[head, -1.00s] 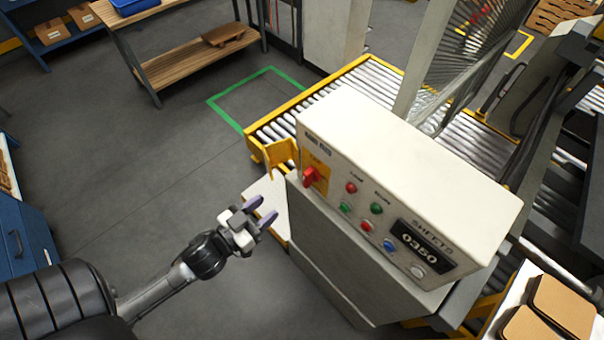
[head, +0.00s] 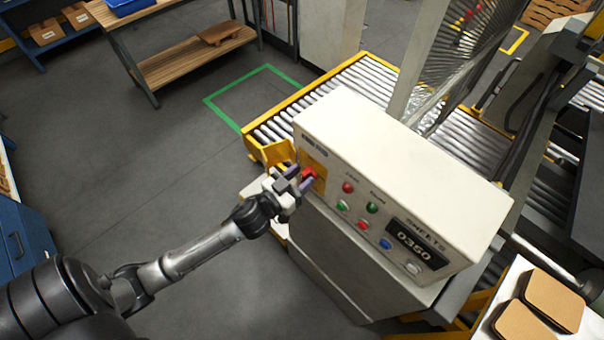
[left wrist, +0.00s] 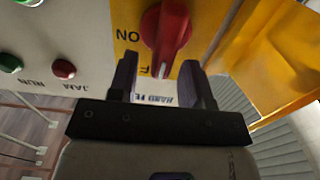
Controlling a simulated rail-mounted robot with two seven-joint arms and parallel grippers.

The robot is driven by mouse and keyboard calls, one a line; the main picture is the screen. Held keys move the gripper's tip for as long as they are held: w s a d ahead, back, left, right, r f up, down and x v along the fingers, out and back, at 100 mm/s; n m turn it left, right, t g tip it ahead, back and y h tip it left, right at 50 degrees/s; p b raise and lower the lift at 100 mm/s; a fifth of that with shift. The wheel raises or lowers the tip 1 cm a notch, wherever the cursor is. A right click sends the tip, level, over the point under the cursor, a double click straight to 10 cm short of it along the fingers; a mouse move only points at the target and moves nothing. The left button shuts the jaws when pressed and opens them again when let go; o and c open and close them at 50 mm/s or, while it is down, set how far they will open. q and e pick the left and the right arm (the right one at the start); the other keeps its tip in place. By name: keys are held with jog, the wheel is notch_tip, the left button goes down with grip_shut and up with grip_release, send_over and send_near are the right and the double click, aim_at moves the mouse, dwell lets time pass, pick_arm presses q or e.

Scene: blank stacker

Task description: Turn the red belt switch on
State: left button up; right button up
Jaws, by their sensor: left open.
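The red belt switch (head: 308,174) is a rotary knob on a yellow plate at the left end of the control box face. In the left wrist view the red knob (left wrist: 166,28) shows large, with "ON" printed to its left and a partly hidden label ending in "F" below it. Its raised grip runs roughly up and down in that view, toward the lower label. My left gripper (head: 300,180) is open at the switch. In the wrist view its two purple fingers (left wrist: 158,78) are spread either side of the knob's lower end; contact cannot be told.
A yellow bracket (left wrist: 270,60) stands close beside the switch. A roller conveyor (head: 340,95) lies behind the box. Open floor (head: 130,180) lies to the left.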

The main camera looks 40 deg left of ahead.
pick_arm(q)
jog(key=shift+w, duration=0.3)
grip_shut()
dwell(0.4)
